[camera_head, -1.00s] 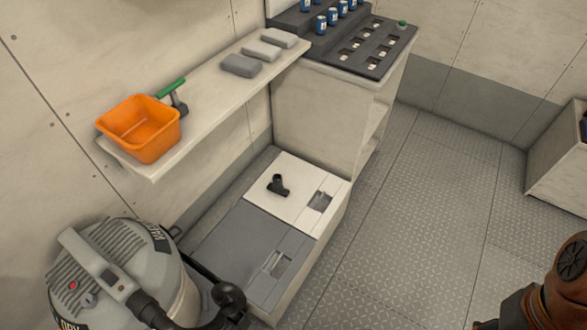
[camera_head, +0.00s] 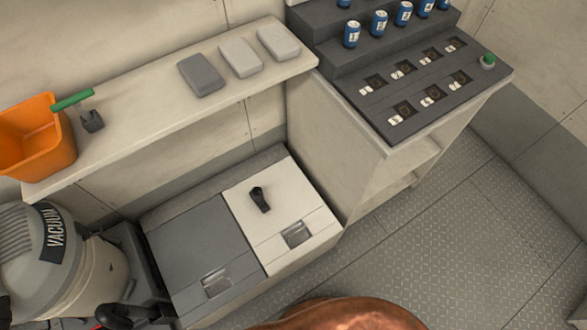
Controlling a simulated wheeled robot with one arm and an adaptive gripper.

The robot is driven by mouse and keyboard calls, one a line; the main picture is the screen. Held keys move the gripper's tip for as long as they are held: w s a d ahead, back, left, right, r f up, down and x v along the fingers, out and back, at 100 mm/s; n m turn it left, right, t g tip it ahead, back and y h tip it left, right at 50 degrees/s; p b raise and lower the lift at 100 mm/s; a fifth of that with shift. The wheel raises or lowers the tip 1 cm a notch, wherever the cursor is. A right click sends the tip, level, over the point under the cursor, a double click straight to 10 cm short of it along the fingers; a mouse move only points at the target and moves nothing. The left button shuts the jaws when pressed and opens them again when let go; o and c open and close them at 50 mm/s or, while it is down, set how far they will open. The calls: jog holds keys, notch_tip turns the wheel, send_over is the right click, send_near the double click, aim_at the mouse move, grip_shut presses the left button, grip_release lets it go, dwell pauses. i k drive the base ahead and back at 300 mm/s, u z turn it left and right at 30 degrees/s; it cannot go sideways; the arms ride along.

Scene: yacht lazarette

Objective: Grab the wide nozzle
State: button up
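A small black nozzle (camera_head: 260,199) lies on the white lid (camera_head: 287,222) of a low locker, near the lid's middle. I take it for the wide nozzle; its wide end is hard to make out from this angle. Nothing touches it apart from the lid. My gripper is not in view. Only a rounded copper-coloured part of my arm shows at the bottom edge of the picture.
A grey lid (camera_head: 200,245) lies left of the white one. A vacuum (camera_head: 80,250) stands at the lower left. Above are a shelf (camera_head: 150,140) with an orange bin (camera_head: 35,140) and several pads. A counter (camera_head: 400,150) holds blue cans. The floor at right is clear.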

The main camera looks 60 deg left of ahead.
aim_at(258, 197)
jog(key=i, duration=1.1)
jog(key=u, duration=5.75)
